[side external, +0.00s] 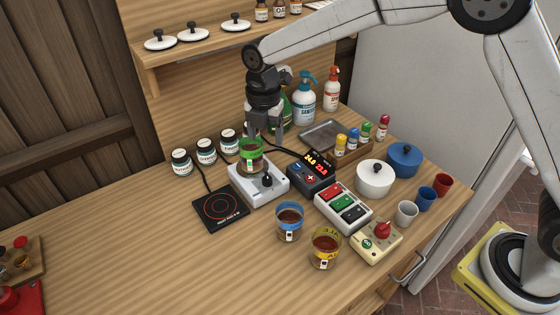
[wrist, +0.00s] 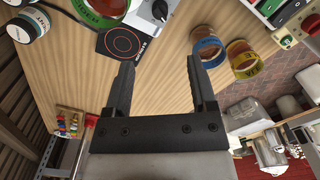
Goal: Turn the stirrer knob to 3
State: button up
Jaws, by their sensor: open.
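The stirrer (side external: 258,193) is a light grey box on the wooden bench. Its black knob (side external: 267,180) is on the front part; the setting it points to is too small to read. A green-banded beaker (side external: 250,163) of brown liquid stands on the stirrer, behind the knob. My gripper (side external: 262,134) is above and behind the beaker in the side view, apart from the knob. In the wrist view my gripper (wrist: 160,65) has its two fingers spread with nothing between them. The knob (wrist: 160,10) shows at the top edge there, beyond the fingertips.
A black hot plate (side external: 220,207) lies left of the stirrer, and a dark display box (side external: 311,178) stands right. Blue-banded (side external: 289,222) and yellow-banded (side external: 325,248) beakers stand in front. A switch box (side external: 343,207) is further right.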

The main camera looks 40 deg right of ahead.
aim_at(267, 175)
jog(key=shift+f+n, duration=1.05)
jog(key=shift+f, duration=1.1)
jog(key=shift+f+n, duration=1)
jog(key=shift+f, duration=1.1)
jog(key=shift+f+n, duration=1.05)
jog(key=shift+f, duration=1.1)
grip_shut()
